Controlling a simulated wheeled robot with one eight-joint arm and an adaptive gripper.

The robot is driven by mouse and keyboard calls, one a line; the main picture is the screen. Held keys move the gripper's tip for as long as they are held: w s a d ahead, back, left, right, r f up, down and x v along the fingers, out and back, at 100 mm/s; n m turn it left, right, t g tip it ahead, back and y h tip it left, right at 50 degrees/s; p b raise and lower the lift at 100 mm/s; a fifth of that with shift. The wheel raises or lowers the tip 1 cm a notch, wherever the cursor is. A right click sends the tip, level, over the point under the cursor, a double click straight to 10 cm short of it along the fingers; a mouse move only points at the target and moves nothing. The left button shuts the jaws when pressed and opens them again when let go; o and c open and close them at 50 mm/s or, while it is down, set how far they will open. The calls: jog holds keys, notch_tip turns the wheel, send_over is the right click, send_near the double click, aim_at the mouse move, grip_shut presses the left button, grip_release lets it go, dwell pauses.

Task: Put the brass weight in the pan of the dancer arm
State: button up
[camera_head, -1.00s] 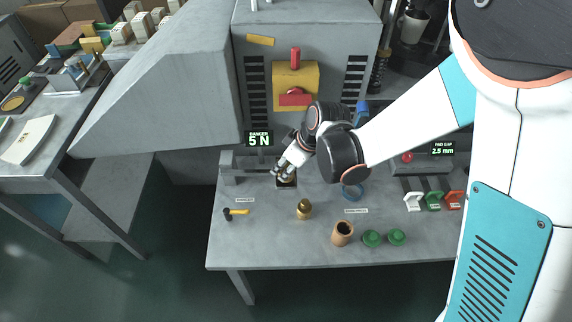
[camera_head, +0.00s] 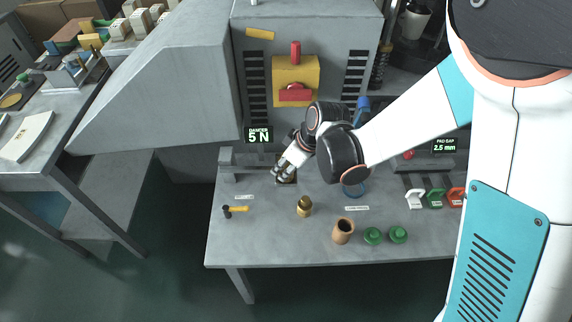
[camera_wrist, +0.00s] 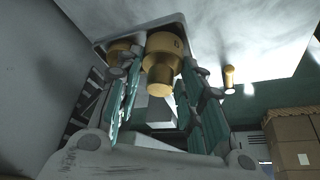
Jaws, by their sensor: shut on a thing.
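My gripper (camera_head: 277,176) is above the far left part of the bench, at the dancer arm (camera_head: 243,160). In the wrist view its fingers (camera_wrist: 158,95) are shut on a brass weight (camera_wrist: 163,62), a stepped cylinder with a dark mark on its wide end. The weight is close to the grey pan (camera_wrist: 103,48), which shows as a plate edge behind it. I cannot tell whether it touches the pan. Another brass piece (camera_wrist: 122,46) shows at the pan, partly behind a finger. In the head view the fingers hide most of the pan and the held weight.
Another brass weight (camera_head: 304,208) stands on the bench. The grey machine (camera_head: 305,50) rises behind. The dancer display (camera_head: 258,134) reads 5 N.

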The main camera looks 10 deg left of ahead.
jog(key=shift+f+b, duration=0.3)
jog(key=shift+f, duration=0.1)
dwell(0.6)
jog(key=o, duration=1.8)
jog(key=shift+c, duration=0.2)
jog(key=shift+r, duration=0.1)
jog(key=shift+r+p, duration=2.7)
jog(key=shift+r, duration=1.3)
